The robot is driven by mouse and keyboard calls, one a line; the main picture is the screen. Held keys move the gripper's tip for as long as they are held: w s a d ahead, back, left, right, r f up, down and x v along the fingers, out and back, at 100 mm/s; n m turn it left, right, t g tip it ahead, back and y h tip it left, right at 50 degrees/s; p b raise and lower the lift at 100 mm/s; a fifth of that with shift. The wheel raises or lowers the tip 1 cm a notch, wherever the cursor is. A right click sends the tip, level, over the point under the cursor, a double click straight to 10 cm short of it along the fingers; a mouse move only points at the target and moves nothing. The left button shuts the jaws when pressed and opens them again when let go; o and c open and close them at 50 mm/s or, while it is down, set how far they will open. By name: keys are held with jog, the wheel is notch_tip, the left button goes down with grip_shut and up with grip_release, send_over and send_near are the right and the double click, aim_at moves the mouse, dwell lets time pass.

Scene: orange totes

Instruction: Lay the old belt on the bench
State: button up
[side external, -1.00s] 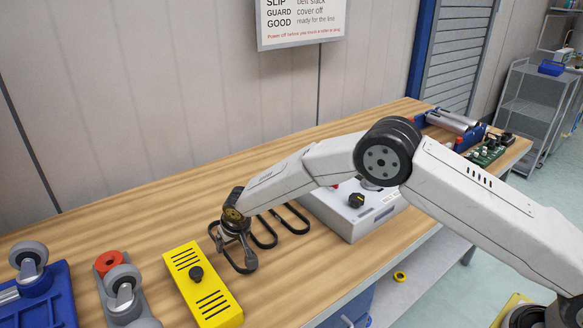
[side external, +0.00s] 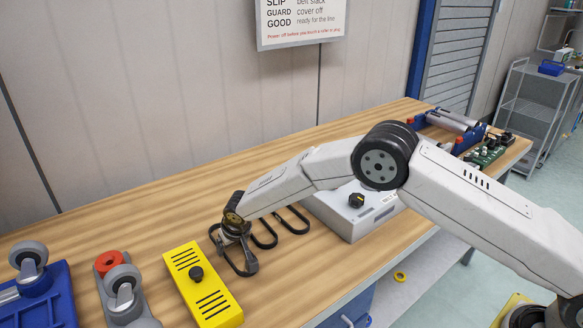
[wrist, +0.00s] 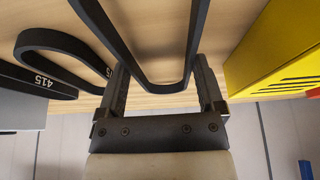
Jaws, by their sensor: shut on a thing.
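A black belt loop (side external: 241,269) hangs at my gripper (side external: 236,236), low over the wooden bench (side external: 150,215) beside the yellow cover. In the wrist view the belt (wrist: 155,86) forms a U between the two fingers of my gripper (wrist: 163,88), which is shut on it. I cannot tell whether the belt touches the bench.
A yellow slotted cover (side external: 203,287) lies just left of my gripper. A grey box with a black knob (side external: 352,212) stands to the right. Castor wheels (side external: 122,290) and a blue plate (side external: 45,300) are at the front left. The bench behind my gripper is clear.

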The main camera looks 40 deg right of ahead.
jog(key=shift+f, duration=0.2)
dwell(0.3)
jog(key=o, duration=1)
jog(key=shift+c, duration=0.2)
jog(key=shift+r, duration=0.4)
jog(key=shift+r, duration=0.35)
jog(key=shift+r, duration=0.3)
jog(key=shift+r, duration=0.75)
jog(key=shift+r, duration=0.35)
jog(key=shift+r, duration=0.35)
jog(key=shift+r, duration=0.35)
